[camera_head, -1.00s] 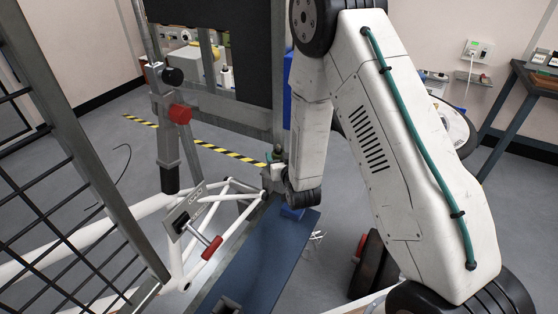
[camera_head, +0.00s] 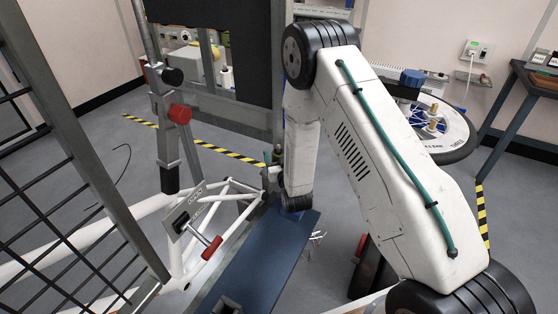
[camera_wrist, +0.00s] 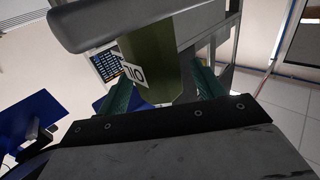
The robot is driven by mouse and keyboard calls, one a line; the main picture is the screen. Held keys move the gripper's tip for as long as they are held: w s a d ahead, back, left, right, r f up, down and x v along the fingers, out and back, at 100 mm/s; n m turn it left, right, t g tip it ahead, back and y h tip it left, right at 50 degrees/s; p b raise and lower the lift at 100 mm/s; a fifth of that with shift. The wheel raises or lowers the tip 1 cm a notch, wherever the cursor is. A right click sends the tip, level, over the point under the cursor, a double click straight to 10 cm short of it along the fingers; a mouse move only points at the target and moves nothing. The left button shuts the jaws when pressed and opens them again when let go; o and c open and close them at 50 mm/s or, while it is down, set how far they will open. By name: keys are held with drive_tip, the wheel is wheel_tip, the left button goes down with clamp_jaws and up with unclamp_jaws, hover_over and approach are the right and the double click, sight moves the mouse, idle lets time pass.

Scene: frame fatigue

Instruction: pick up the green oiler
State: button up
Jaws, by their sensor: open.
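The green oiler (camera_wrist: 150,68) shows in the wrist view, with a white label reading "OIL" on its side. It stands between the two teal fingers of my gripper (camera_wrist: 165,88), which are apart, one on each side of it. I cannot tell whether either finger touches it.
A blue bench surface (camera_head: 255,265) lies below my arm. A white bicycle frame (camera_head: 180,245) in a stand with a red clamp knob (camera_head: 180,115) is to the left. A mesh panel (camera_head: 70,180) fills the left foreground. A wheel (camera_head: 440,130) is behind my arm at right.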

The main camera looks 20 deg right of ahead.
drive_tip(key=shift+w, duration=0.15)
drive_tip(key=c, duration=1.1)
drive_tip(key=shift+c, duration=0.2)
